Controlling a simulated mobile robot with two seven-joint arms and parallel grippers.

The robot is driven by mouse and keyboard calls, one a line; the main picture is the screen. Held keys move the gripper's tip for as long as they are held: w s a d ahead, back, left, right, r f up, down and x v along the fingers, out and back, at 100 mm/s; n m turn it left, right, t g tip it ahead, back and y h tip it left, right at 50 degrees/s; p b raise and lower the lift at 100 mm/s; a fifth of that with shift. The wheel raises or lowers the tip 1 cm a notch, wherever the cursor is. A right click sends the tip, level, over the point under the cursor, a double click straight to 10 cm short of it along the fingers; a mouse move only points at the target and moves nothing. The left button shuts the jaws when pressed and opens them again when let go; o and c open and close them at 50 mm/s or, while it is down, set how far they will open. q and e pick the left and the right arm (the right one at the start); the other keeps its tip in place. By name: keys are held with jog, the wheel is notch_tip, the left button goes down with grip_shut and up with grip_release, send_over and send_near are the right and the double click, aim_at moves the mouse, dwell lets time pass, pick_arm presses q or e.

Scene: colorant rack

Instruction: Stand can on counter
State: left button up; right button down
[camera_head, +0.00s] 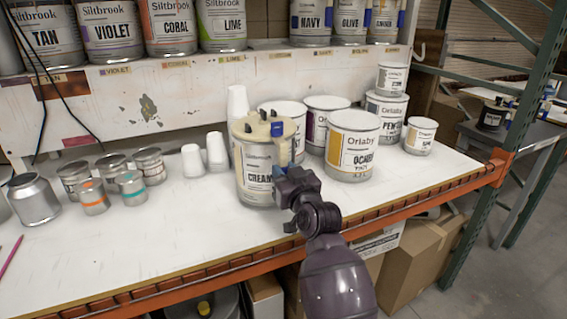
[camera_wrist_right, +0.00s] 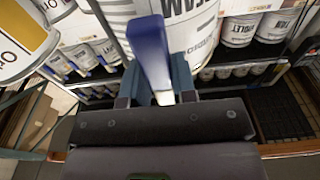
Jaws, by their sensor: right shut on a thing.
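The can labelled CREAM (camera_head: 255,180) is upright at the front middle of the counter (camera_head: 150,240) in the head view. It has a cream-coloured lid with dark knobs and a blue part on its right side. I cannot tell whether its base touches the counter. My right gripper (camera_head: 284,172) is at the can's right side, shut on it. In the right wrist view the can (camera_wrist_right: 198,25) fills the top middle, behind a blue upright bar and the gripper's fingers (camera_wrist_right: 158,88). The gripper's contact with the can is partly hidden. My left gripper is not in view.
The OCHRE can (camera_head: 352,150) stands close right of the held can, with more cans behind. White cups (camera_head: 216,150) and small tins (camera_head: 131,188) stand to the left. A shelf of paint cans (camera_head: 110,30) is above. The counter's front left is mostly clear.

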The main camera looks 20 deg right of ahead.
jog(key=shift+f, duration=0.95)
jog(key=c, duration=1.3)
grip_release()
jog(key=shift+f, duration=0.35)
jog(key=o, duration=0.4)
jog(key=s+f, duration=0.1)
jog(key=s, duration=1.1)
jog(key=s+d+f+g, duration=0.1)
jog(key=s+f+g, duration=0.1)
jog(key=s+f, duration=0.5)
jog(key=s+d+f+g, duration=0.1)
jog(key=s+f+g, duration=0.2)
jog(key=s+f, duration=0.4)
jog(key=s+d+f+g, duration=0.1)
jog(key=s+f+g, duration=0.1)
jog(key=s+f, duration=0.6)
jog(key=shift+s+d+f+n+g+h, duration=0.1)
jog(key=shift+d+f+n+g+h, duration=0.1)
jog(key=shift+f, duration=1.7)
jog(key=shift+d+f+n+g+h, duration=0.1)
jog(key=shift+d+f+g+h, duration=0.1)
jog(key=shift+f, duration=1.65)
